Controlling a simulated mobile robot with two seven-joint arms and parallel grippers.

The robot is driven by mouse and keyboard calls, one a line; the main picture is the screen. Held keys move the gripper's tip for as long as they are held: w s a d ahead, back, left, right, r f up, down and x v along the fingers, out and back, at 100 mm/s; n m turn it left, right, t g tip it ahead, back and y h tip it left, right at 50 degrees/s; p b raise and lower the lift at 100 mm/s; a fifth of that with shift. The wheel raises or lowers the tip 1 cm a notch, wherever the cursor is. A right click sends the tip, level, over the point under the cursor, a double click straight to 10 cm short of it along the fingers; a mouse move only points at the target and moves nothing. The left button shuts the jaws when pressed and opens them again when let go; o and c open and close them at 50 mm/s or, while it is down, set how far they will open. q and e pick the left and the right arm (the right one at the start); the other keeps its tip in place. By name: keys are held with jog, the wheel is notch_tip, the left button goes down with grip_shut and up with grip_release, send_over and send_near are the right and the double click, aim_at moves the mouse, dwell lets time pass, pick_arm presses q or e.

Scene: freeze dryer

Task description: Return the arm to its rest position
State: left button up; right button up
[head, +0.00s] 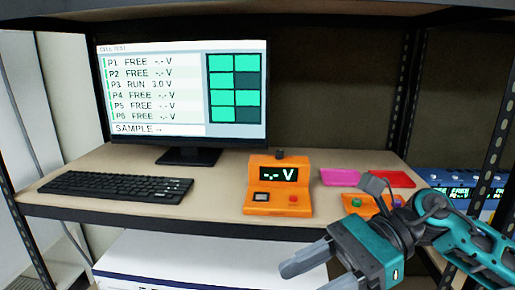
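My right gripper (302,278) reaches in from the lower right, in front of and below the shelf's front edge. Its two grey fingers are apart, with nothing visible between them. The teal wrist and arm (450,232) extend to the right edge of the head view. The arm covers part of a second orange device (358,203) on the shelf. My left gripper is not in view.
The shelf (222,205) holds a monitor (185,90), a black keyboard (115,186), an orange voltage meter (277,188), a pink pad (340,177) and a red pad (390,179). A blue device (465,180) is at right. A white box (190,265) stands below.

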jog(key=w+d+f+m+t+y, duration=0.1)
jog(key=w+f+m+t, duration=0.25)
jog(key=m+t, duration=0.95)
jog(key=w+f+m+t+y, duration=0.1)
jog(key=w+f+m+t, duration=0.35)
jog(key=m, duration=1.45)
jog(key=s+d+f+m+t+h, duration=0.1)
jog(key=d+f+m+h, duration=0.2)
jog(key=f+m+h, duration=0.35)
jog(key=s+d+f+m+t+h, duration=0.2)
jog(key=d+f+m+h, duration=0.15)
jog(key=f+m, duration=0.5)
jog(key=s+d+f+m+g+h, duration=0.3)
jog(key=s+f+m+g+h, duration=0.1)
jog(key=s+f+m, duration=0.3)
notch_tip(320, 180, down, 4)
jog(key=s+g, duration=0.1)
jog(key=s, duration=0.1)
jog(key=shift+s+f+m+g, duration=0.2)
jog(key=shift+s+m+g, duration=0.1)
jog(key=shift+s+g, duration=0.05)
